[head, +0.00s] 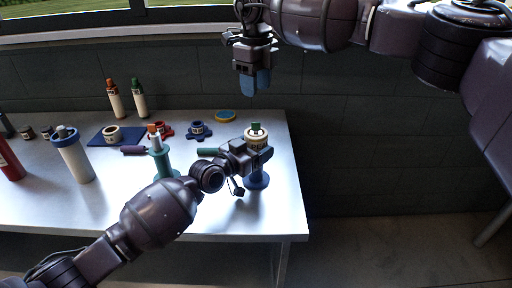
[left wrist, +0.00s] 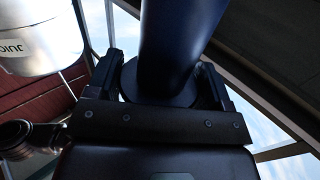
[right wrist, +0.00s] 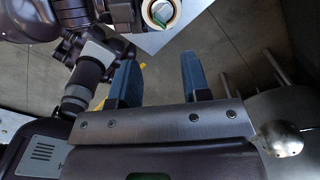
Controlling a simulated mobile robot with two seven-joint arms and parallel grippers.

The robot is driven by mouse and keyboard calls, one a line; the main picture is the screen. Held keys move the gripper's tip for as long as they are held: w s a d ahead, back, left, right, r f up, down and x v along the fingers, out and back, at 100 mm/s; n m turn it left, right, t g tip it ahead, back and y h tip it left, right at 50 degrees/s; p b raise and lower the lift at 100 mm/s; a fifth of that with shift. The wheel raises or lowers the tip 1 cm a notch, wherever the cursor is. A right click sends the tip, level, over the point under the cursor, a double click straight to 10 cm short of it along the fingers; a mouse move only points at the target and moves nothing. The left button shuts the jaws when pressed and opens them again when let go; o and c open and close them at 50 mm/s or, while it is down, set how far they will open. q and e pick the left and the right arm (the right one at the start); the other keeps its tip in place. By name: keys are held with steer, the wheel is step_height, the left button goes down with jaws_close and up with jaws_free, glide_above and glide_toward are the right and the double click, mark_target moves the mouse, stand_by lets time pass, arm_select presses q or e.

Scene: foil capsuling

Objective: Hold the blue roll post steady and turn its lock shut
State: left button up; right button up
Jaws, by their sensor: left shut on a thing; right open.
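The blue roll post stands upright near the table's right end in the head view, its round blue base (head: 257,182) showing below my left gripper. A cream roll (head: 256,142) with dark lettering sits on its top, and a green lock knob (head: 256,127) sticks up from it. My left gripper (head: 257,161) is shut on the post below the roll; the dark blue column (left wrist: 178,45) fills the space between its fingers. My right gripper (head: 254,84) is open and empty, well above the post. In the right wrist view the green knob (right wrist: 161,12) shows beyond its fingers. I cannot tell the lock's state.
The table's right edge is close to the blue post.

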mark_target(256, 126)
steer(key=shift+o, duration=0.5)
steer(key=shift+f, duration=0.1)
step_height(256, 126, down, 10)
steer(key=m, duration=1)
steer(key=shift+m, duration=0.3)
